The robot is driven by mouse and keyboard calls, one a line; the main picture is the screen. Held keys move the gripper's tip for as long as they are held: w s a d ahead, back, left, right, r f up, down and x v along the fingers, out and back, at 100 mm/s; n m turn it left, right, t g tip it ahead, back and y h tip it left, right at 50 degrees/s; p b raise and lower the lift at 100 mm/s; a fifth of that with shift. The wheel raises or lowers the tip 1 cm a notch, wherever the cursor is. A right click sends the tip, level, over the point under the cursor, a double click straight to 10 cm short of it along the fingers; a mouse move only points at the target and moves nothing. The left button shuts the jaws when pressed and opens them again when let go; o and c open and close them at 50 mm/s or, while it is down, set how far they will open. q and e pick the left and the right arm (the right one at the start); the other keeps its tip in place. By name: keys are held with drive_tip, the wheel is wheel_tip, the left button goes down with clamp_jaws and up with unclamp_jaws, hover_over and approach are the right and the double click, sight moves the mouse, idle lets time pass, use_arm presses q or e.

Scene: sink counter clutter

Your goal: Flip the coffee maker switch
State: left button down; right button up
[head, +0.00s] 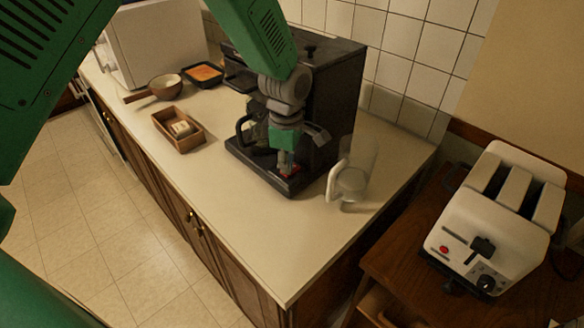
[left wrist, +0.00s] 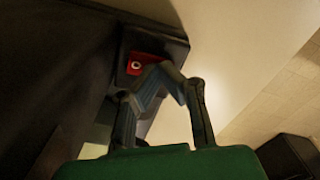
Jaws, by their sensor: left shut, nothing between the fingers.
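The black coffee maker (head: 335,95) stands on the counter against the tiled wall, with its dark carafe partly hidden behind my arm. Its red switch (head: 290,171) is low on the front of the base. In the left wrist view the red switch (left wrist: 140,64) shows on the dark base just beyond the fingers. My left gripper (head: 287,168) is shut and empty, pointing down at the switch; the fingers overlap it in view, and I cannot tell if they touch. The left wrist view shows the fingers (left wrist: 160,80) close beside the switch. My right gripper is not in view.
A clear pitcher (head: 352,182) stands just right of the coffee maker. A wooden box (head: 178,130), a pan (head: 165,86) and a black dish (head: 203,74) sit to the left. A white toaster (head: 497,218) stands on a wooden table at right. The front counter is clear.

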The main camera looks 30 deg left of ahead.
use_arm(q)
drive_tip(key=shift+a+r+p, duration=0.15)
drive_tip(key=shift+r+p, duration=0.7)
drive_tip(key=shift+p, duration=0.05)
wheel_tip(320, 180, up, 5)
drive_tip(key=p, duration=0.4)
drive_tip(key=shift+r+p, duration=0.1)
drive_tip(key=shift+p, duration=0.25)
